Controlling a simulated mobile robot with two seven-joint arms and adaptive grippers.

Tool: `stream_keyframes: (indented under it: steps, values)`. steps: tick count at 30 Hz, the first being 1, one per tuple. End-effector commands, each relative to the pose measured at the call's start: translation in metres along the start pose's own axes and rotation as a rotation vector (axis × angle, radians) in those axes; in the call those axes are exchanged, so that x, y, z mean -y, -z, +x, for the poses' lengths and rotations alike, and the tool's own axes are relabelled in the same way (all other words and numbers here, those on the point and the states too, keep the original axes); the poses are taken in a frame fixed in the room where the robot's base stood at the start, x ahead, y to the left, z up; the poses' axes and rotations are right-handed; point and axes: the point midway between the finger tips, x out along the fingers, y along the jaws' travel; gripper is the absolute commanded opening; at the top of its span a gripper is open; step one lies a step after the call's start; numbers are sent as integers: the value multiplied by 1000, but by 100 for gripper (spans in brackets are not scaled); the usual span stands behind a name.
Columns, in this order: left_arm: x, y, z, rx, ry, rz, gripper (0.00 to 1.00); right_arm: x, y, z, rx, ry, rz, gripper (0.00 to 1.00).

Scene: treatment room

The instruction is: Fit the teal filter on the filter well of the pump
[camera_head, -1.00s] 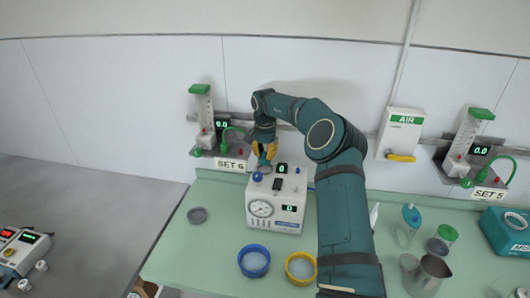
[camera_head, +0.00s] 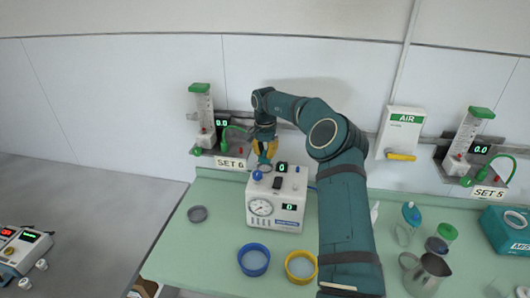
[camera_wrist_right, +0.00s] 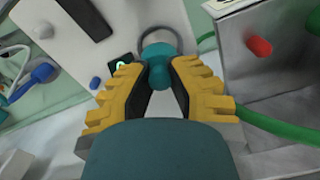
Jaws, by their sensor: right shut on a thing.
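The pump (camera_head: 290,186) is a white box with a round gauge and green displays, on the green table. My right gripper (camera_head: 264,151), with yellow fingers, is over the back left part of the pump's top. In the right wrist view it (camera_wrist_right: 158,82) is shut on the teal filter (camera_wrist_right: 157,60), a small rounded piece. A dark grey ring (camera_wrist_right: 178,36), probably the filter well's rim, shows just beyond the filter. Whether the filter touches the well, I cannot tell. My left gripper is not in view.
Blue (camera_head: 254,273) and yellow (camera_head: 315,276) rimmed bowls stand in front of the pump. The SET 6 flow meter (camera_head: 203,118) is on the wall close behind the gripper. Jars and a metal jug (camera_head: 430,272) stand right of my arm.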

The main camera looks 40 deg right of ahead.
Motion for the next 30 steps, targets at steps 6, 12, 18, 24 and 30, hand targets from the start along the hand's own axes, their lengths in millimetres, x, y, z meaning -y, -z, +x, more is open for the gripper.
stream_keyframes:
  steps: [6,12,18,24,30]
  values:
    - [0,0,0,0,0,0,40,0,0,1,0,0,0,0]
    - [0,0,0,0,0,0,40,0,0,5,-1,0,0,0]
    - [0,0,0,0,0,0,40,0,0,10,-1,1,-1,0]
    - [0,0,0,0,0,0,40,0,0,13,0,1,-1,0]
    - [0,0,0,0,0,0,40,0,0,13,-1,1,-1,0]
